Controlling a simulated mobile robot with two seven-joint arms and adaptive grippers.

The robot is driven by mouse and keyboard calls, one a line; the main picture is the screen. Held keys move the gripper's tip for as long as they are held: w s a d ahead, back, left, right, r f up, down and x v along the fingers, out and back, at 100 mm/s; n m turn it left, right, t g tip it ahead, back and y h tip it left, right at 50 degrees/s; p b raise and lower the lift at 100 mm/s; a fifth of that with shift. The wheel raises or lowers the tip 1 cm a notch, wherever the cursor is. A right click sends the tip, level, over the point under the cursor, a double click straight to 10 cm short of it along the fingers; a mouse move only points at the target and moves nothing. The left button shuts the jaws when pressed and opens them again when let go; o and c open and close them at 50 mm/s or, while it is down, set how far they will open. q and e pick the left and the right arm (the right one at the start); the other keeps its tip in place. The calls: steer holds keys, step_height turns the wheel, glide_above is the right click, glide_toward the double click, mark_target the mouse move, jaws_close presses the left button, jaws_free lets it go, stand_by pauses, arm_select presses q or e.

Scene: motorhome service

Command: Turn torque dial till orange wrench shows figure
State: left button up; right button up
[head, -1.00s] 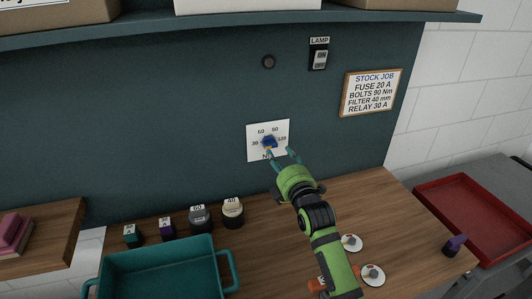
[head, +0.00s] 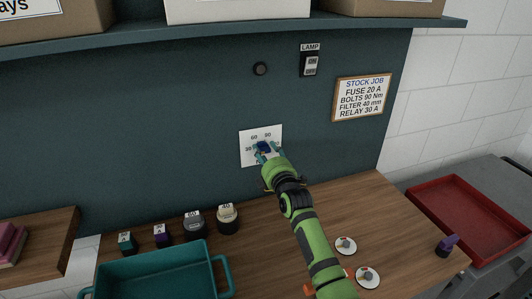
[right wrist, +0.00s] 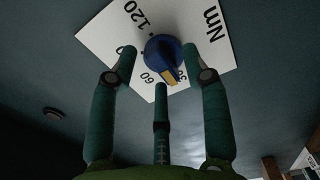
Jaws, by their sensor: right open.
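The torque dial (head: 265,147) is a blue knob on a white card (head: 247,157) on the dark wall, marked 30, 60, 90, 120 and Nm. In the right wrist view the knob (right wrist: 163,55) has an orange-yellow pointer between 30 and 60. My right gripper (head: 268,153) is at the dial; its open fingers (right wrist: 160,62) stand around the knob, and I cannot tell whether they touch it. An orange item (head: 309,290) lies partly hidden by my right arm; I cannot tell whether it is the wrench. My left gripper is out of view.
A framed note (head: 362,96) reads STOCK JOB, with BOLTS 90 Nm. A lamp switch (head: 310,62) and a round knob (head: 260,69) are above. A teal bin (head: 224,274), several labelled parts, two white discs (head: 346,246) and a red tray (head: 422,200) are below.

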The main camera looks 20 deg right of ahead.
jaws_close()
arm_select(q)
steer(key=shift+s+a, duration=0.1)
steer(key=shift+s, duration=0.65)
arm_select(e)
steer(key=shift+m, duration=0.3)
steer(key=m, duration=0.5)
steer(key=shift+d, duration=0.15)
steer(key=m, duration=0.6)
steer(key=shift+d+m, duration=0.1)
steer(key=shift+m, duration=0.2)
steer(key=m, duration=0.5)
steer(key=shift+f, duration=0.15)
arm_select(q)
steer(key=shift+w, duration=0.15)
arm_select(e)
steer(key=m, duration=0.6)
steer(key=shift+f, duration=0.1)
steer(key=shift+m, duration=0.4)
